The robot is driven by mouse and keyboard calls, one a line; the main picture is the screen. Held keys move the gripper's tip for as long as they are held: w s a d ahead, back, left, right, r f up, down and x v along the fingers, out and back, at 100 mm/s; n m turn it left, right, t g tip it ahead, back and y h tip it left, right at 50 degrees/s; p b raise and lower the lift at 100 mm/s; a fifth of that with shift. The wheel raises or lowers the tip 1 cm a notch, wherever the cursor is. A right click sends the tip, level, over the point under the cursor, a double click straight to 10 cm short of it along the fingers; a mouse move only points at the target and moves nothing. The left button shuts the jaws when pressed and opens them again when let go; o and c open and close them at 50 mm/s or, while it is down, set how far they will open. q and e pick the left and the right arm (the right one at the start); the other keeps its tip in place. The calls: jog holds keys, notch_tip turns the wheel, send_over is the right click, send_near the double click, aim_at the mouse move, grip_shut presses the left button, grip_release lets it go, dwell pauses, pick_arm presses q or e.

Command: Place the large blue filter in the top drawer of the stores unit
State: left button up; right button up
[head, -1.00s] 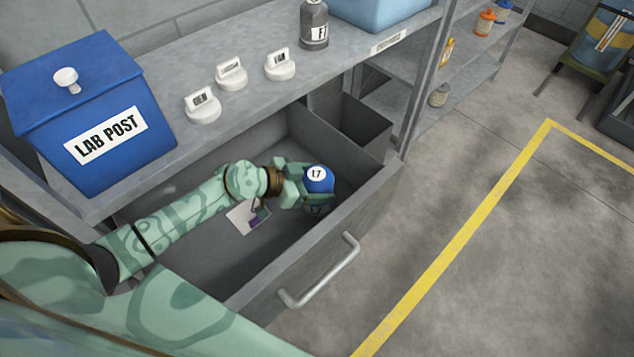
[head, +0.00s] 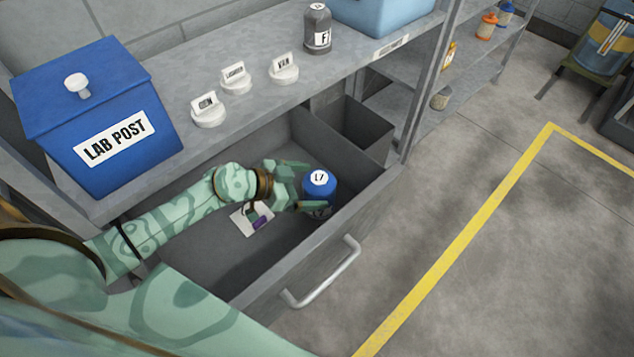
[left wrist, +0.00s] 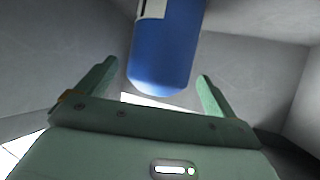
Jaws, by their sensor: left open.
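The blue filter (head: 320,185), with a round white label on top marked 17 or L7, stands in the open top drawer (head: 350,220) of the grey stores unit, near the drawer's front wall. It also shows in the left wrist view (left wrist: 165,50), ahead of the fingers. My left gripper (head: 303,188) is open, its fingers spread to either side and a little short of the filter. In the left wrist view there is a gap between each finger and the filter. The filter's base is partly hidden in the head view. My right gripper is not in view.
A white card (head: 250,219) lies on the drawer floor under my left wrist. A blue LAB POST box (head: 95,115), several white tags and a grey bottle (head: 318,30) stand on the top above.

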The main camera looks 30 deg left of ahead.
pick_arm(q)
jog(key=p+v, duration=0.2)
jog(key=v, duration=0.7)
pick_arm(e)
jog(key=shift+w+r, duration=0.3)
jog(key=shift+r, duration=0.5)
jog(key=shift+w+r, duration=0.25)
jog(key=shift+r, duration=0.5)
pick_arm(q)
jog(key=shift+d, duration=0.1)
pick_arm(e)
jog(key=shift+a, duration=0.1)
